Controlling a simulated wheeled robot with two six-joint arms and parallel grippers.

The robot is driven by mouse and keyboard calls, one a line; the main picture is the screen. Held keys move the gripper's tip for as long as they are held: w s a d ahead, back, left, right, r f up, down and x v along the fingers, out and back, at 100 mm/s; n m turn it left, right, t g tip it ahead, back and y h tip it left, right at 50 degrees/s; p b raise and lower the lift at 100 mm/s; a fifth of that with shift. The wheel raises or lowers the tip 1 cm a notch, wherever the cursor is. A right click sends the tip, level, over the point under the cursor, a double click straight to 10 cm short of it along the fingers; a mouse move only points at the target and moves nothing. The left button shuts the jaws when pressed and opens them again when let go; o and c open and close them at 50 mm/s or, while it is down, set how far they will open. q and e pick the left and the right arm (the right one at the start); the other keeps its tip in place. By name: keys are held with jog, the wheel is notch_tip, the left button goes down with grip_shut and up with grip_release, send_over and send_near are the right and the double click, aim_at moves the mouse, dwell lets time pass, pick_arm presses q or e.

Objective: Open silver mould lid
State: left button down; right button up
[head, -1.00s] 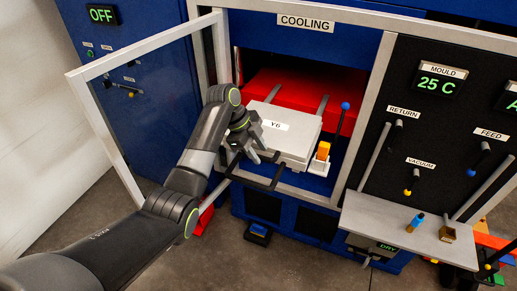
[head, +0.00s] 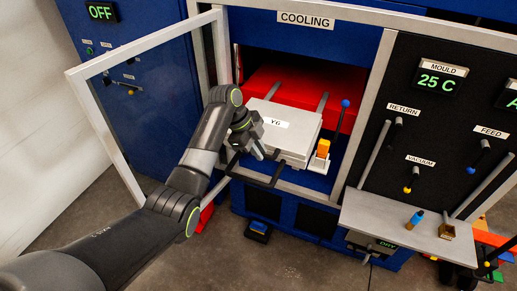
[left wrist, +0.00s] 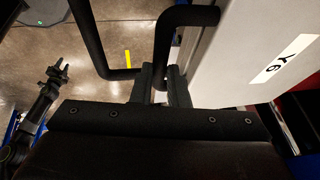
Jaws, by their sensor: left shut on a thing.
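The silver mould (head: 292,140) is a flat grey box with a white label reading Y6, lying in front of the red block under the COOLING sign. Its lid (head: 257,108) looks down flat. Black bar handles (head: 262,182) stick out from its front left side. My left gripper (head: 260,156) is at that side, shut on one black handle (left wrist: 187,15). The left wrist view shows its fingers (left wrist: 162,88) on either side of the bar beside the mould. What looks like my right gripper (left wrist: 61,67) shows small at the left of that view; its jaws are unclear.
An open grey door frame (head: 95,130) stands left of my arm. An orange block (head: 323,149) in a white holder and a blue-knobbed lever (head: 345,104) stand right of the mould. A grey shelf (head: 385,225) with small items juts out at the right.

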pick_arm(q)
jog(key=shift+w+r+p, duration=0.2)
jog(key=shift+r+p, duration=0.1)
jog(key=shift+r, duration=0.4)
jog(key=w+d+r+p, duration=0.1)
jog(key=w+r, duration=0.2)
jog(key=r, duration=0.3)
jog(key=w+d+r+p, duration=0.1)
jog(key=w+r, duration=0.2)
jog(key=r, duration=0.4)
jog(key=shift+r, duration=0.3)
jog(key=shift+w, duration=0.1)
